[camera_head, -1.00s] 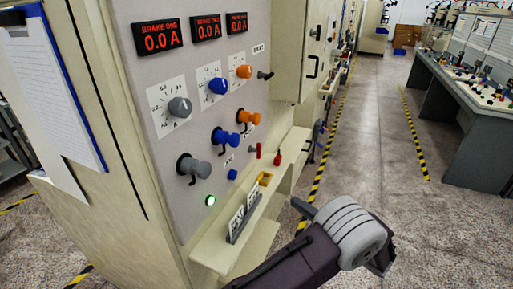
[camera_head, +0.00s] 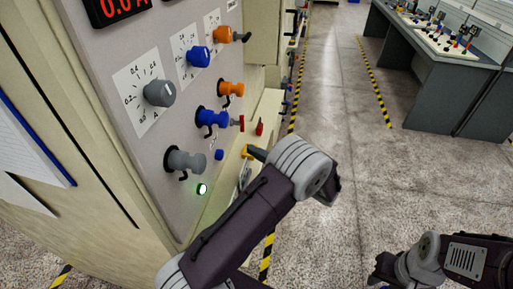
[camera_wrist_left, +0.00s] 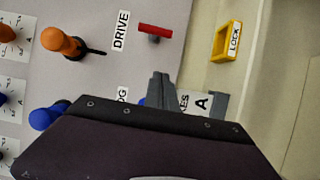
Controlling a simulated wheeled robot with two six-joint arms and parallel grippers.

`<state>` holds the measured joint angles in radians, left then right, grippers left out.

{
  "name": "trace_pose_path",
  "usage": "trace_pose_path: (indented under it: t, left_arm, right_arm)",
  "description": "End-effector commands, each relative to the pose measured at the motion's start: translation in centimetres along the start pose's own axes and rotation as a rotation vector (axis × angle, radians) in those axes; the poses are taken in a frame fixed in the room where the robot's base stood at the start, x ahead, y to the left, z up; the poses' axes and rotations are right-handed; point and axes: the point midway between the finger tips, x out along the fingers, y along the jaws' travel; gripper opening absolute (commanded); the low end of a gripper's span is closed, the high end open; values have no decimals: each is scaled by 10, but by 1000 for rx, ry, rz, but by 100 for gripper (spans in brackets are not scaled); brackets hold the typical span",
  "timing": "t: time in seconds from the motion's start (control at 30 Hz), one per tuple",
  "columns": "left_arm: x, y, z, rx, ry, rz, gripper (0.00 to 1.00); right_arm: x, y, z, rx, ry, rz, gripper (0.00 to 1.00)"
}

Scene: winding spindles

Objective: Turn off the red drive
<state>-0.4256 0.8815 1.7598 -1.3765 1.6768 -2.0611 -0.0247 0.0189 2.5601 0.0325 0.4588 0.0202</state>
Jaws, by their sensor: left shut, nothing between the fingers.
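The red drive handle (camera_head: 238,123) is a small red bar on a short shaft, low on the grey panel. In the left wrist view the handle (camera_wrist_left: 155,30) lies beside a label reading DRIVE. My left gripper (camera_head: 251,152) is shut and empty, just below the handle in the head view and apart from it. Its narrow fingers (camera_wrist_left: 160,88) also show in the left wrist view, pointing toward the handle. My right arm shows at the lower right of the head view, but its fingers cannot be made out.
Grey (camera_head: 185,160), blue (camera_head: 211,118) and orange (camera_head: 231,89) levers stand out from the panel near the handle. A yellow holder marked LOCK (camera_wrist_left: 226,41) sits on the ledge, near a small red object (camera_head: 259,127). The floor aisle is open to the right.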

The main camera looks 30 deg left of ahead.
Motion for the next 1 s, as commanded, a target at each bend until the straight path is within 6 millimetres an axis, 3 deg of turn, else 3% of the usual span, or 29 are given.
trace_pose_path:
  t: [0.3, 0.6, 1.0]
  left_arm:
    - [70, 1, -1, 0, 4, -1, 0]
    - [77, 0, 36, -1, -1, -1, 0]
    - [78, 0, 39, -1, -1, 0, 0]
  right_arm:
    - [-8, 0, -1, 0, 0, 0, 36]
    - [-11, 0, -1, 0, 0, 0, 36]
    - [-11, 0, -1, 0, 0, 0, 36]
